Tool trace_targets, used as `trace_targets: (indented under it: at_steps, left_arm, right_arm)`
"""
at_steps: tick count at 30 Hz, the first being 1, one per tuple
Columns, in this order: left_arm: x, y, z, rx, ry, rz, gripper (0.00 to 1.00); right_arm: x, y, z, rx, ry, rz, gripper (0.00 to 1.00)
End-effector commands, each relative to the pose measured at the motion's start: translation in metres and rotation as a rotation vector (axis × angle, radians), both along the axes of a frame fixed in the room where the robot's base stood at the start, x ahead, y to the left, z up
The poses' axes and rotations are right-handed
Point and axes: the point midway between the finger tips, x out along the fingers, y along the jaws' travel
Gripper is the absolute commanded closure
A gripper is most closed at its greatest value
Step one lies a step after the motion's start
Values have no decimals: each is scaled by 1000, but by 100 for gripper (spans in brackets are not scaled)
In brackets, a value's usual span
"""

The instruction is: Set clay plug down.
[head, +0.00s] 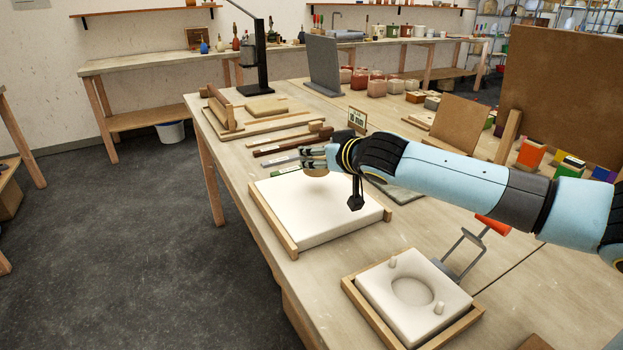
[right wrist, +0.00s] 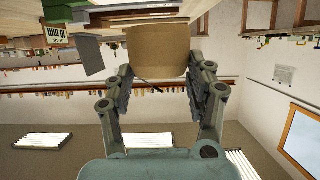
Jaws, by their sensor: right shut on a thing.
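The clay plug (right wrist: 158,48) is a tan-brown, blunt cylinder between the two fingers of my right gripper (right wrist: 158,90) in the right wrist view. In the head view my right gripper (head: 308,160) is shut on the plug (head: 317,173), of which only a small tan part shows below the fingers. It is over the far part of a white slab (head: 318,215) in a wooden frame. I cannot tell whether the plug touches the slab. My left gripper is not in view.
A white mold block (head: 432,317) with a round hollow and two pegs sits in a wooden tray nearer me. A clamp (head: 464,248) with a red handle stands beside it. Wooden bars and a small sign (head: 357,119) lie beyond the slab. The slab's near part is clear.

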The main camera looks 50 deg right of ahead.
Motion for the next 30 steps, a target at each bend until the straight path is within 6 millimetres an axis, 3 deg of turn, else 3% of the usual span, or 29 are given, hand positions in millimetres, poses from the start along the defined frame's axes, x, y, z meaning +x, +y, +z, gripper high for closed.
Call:
trace_targets:
  at_steps: [4,15,26,27,30]
  left_arm:
    - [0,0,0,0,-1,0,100]
    - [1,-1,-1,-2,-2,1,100]
    - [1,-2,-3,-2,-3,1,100]
    - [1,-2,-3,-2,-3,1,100]
    - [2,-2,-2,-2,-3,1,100]
  right_arm:
    - [17,5,-9,0,-2,0,88]
    - [20,7,-51,-4,0,2,88]
    - [19,6,-55,-4,0,2,88]
    - [19,6,-55,-4,1,2,41]
    - [19,6,-55,-4,1,1,28]
